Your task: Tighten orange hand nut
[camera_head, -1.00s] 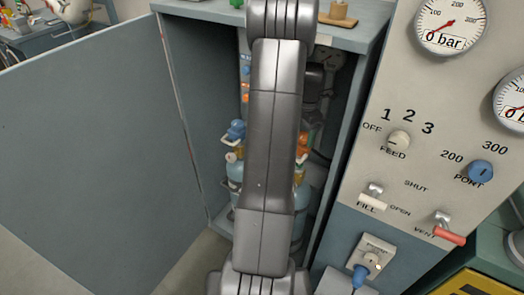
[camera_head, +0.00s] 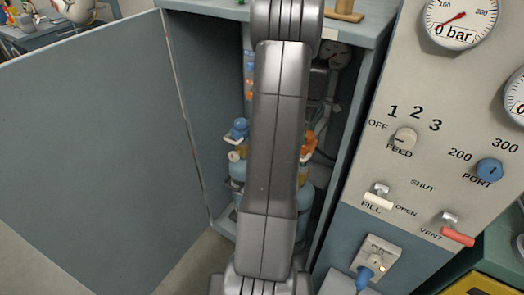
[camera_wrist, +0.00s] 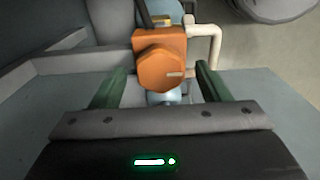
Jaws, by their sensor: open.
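The orange hand nut (camera_wrist: 162,68) shows in the wrist view as a faceted knob with a small pale mark on its face. My gripper (camera_wrist: 158,82) is open, with one green finger on each side of the nut and a visible gap to each. I cannot tell how deep the fingers reach around it. In the head view the orange nut (camera_head: 309,143) is partly hidden behind my arm, inside the open cabinet. My gripper is hidden in the head view.
A gas cylinder with a blue knob (camera_head: 238,128) stands left of my arm in the cabinet. The open door (camera_head: 90,140) bounds the left. The control panel (camera_head: 420,100) with gauges and levers bounds the right. A pale pipe (camera_wrist: 215,42) runs beside the nut.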

